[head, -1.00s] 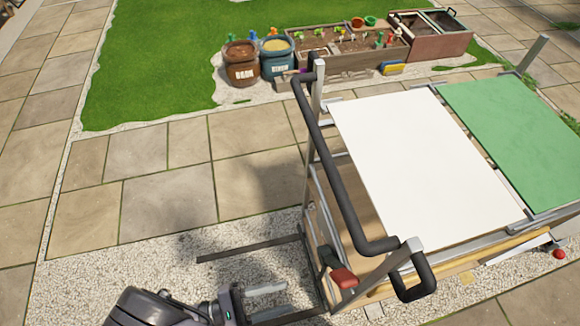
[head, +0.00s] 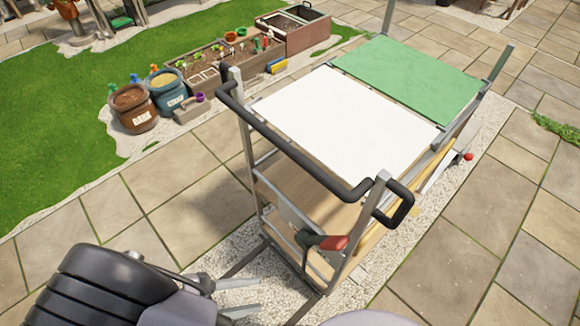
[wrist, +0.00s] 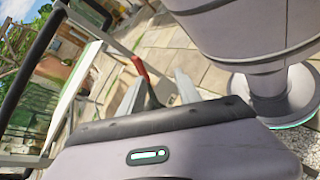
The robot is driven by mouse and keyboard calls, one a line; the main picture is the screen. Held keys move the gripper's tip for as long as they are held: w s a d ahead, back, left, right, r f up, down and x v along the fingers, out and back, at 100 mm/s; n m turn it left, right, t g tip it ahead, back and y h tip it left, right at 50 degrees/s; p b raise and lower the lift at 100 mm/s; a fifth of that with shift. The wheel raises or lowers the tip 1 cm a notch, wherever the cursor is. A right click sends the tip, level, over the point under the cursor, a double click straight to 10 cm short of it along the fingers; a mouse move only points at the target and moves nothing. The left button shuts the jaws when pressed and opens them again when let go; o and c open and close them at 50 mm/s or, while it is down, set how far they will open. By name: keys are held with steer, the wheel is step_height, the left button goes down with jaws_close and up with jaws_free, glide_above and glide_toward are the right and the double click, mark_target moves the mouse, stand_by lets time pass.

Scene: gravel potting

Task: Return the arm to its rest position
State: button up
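My gripper (head: 240,297) is at the bottom of the head view, with two pale grey fingers spread apart and nothing between them. In the wrist view the gripper's two fingers (wrist: 158,92) also stand apart. My dark, ribbed arm fills the lower left of the head view. Part of the arm is cut off by the frame's bottom edge.
A cart with a white top (head: 345,115), a green panel (head: 410,80) and a black handle (head: 290,145) stands close to the right. A red lever grip (head: 334,243) sticks out low. Paving on the left is open.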

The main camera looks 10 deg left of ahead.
steer(key=w+d+r+m+g+y, duration=0.7)
steer(key=w+d+r+m, duration=0.15)
steer(key=r, duration=0.35)
steer(key=d+r+m+t+y, duration=0.7)
steer(key=d+r+m, duration=0.4)
steer(key=d+m, duration=0.1)
steer(key=shift+d+r, duration=0.3)
steer(key=shift+d, duration=0.3)
steer(key=shift+w, duration=0.15)
